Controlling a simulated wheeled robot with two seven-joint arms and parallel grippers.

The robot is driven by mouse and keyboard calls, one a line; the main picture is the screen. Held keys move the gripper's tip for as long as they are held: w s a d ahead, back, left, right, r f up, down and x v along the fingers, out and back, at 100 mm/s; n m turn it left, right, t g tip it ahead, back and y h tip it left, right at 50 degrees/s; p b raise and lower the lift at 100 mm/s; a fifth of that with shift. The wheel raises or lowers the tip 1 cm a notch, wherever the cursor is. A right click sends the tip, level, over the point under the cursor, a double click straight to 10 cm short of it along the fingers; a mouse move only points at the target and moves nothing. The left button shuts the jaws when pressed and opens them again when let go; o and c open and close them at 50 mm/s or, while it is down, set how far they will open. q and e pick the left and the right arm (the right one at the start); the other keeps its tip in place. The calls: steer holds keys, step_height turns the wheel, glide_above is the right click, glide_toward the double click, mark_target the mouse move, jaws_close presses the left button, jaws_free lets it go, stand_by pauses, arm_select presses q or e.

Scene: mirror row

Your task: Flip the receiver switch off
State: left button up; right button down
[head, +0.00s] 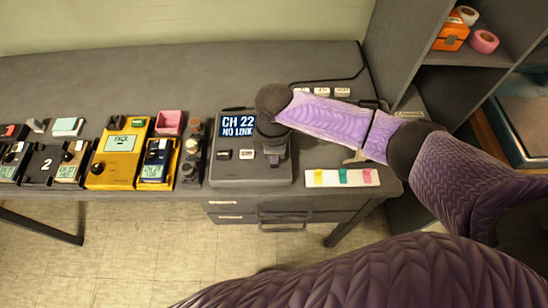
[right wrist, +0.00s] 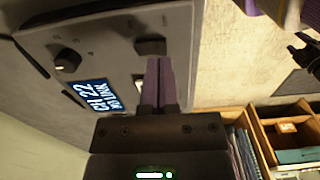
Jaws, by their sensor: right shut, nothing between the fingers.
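The receiver (head: 228,176) is a grey box on the bench, with a lit screen (head: 237,126) reading "CH 22 NO LINK". My right gripper (head: 275,160) is over the right part of its panel and hides part of it. In the right wrist view, the shut, empty fingers (right wrist: 159,72) point at the panel beside a dark knob-like part (right wrist: 150,46). Another dark knob (right wrist: 66,60) and the screen (right wrist: 90,94) are to the left. I cannot tell which part is the switch, its position, or whether the fingers touch it. My left gripper is out of view.
Left of the receiver are a column of small dark parts (head: 191,160), a pink box (head: 170,122) and yellow units (head: 118,153). A strip with coloured tabs (head: 342,178) lies to the right. Grey shelving (head: 400,50) stands at the right. The bench's back left is clear.

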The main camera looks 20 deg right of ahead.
steer(key=shift+f+b, duration=0.6)
steer(key=shift+f, duration=0.5)
stand_by(0.3)
step_height(320, 180, up, 7)
steer(key=p, duration=0.8)
steer(key=shift+r, duration=0.2)
steer(key=shift+f, duration=0.2)
